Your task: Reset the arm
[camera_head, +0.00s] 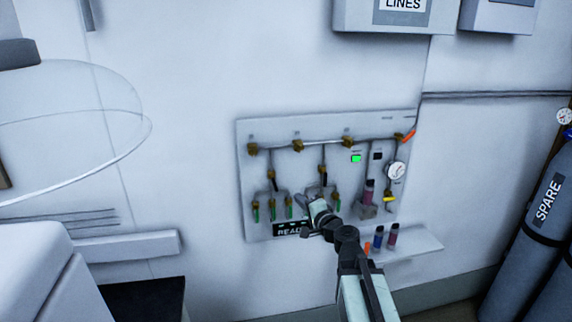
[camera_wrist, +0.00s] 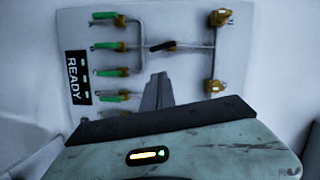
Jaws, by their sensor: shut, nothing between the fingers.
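My gripper (camera_head: 304,203) is at the end of my raised arm, in front of the lower middle of a grey wall panel (camera_head: 265,132). In the wrist view my gripper (camera_wrist: 158,80) shows as dark fingers closed together, with nothing held between them. The panel also fills the upper part of the wrist view (camera_wrist: 75,30), turned on its side. My gripper hides part of the panel's lower edge and its READY display (camera_head: 287,230). I cannot tell how far the fingertips are from the panel.
A small shelf (camera_head: 420,243) below right holds coloured vials (camera_head: 392,235). White equipment (camera_head: 40,270) is at the lower left.

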